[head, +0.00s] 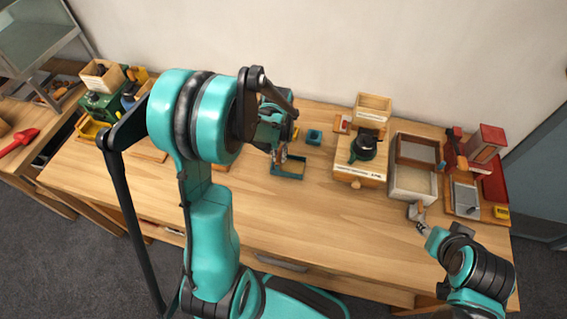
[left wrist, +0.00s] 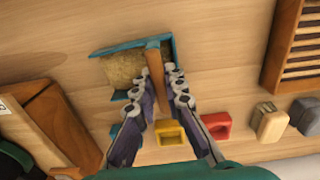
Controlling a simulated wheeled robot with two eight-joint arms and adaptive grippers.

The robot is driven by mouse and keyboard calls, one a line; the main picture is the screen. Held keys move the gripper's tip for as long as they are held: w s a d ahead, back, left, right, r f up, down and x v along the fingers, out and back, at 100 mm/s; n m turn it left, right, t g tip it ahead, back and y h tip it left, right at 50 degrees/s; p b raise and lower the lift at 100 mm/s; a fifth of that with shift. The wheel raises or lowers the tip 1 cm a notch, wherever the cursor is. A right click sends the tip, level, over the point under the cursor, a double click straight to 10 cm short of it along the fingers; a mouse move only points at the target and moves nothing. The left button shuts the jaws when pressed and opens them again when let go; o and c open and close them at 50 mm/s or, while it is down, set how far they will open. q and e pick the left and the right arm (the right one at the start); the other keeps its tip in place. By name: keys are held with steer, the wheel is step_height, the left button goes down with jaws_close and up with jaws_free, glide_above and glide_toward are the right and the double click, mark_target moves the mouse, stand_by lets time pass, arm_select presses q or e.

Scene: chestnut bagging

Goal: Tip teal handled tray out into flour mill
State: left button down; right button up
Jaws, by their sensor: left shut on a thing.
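The teal tray (head: 288,168) is in the middle of the head view, under my left gripper (head: 281,150). In the left wrist view the tray (left wrist: 118,46) has teal walls, a tan grainy filling and a brown handle (left wrist: 157,72). My left gripper is shut on this handle, with a finger on each side. I cannot tell whether the tray touches the table. What looks like the flour mill (head: 362,165), a wooden box with a dark round top, stands to the right of the tray. My right gripper (head: 417,213) is near the right front; its jaw state is unclear.
A divided wooden box (head: 413,182) stands right of the mill, and an open wooden box (head: 373,106) stands behind it. A small teal block (head: 314,137) lies between tray and mill. Red items (head: 487,142) are at the far right. The table's front middle (head: 300,220) is clear.

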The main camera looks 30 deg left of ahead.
arm_select(q)
steer(key=shift+r+p, duration=1.8)
steer(key=shift+r, duration=0.75)
steer(key=shift+f, duration=0.1)
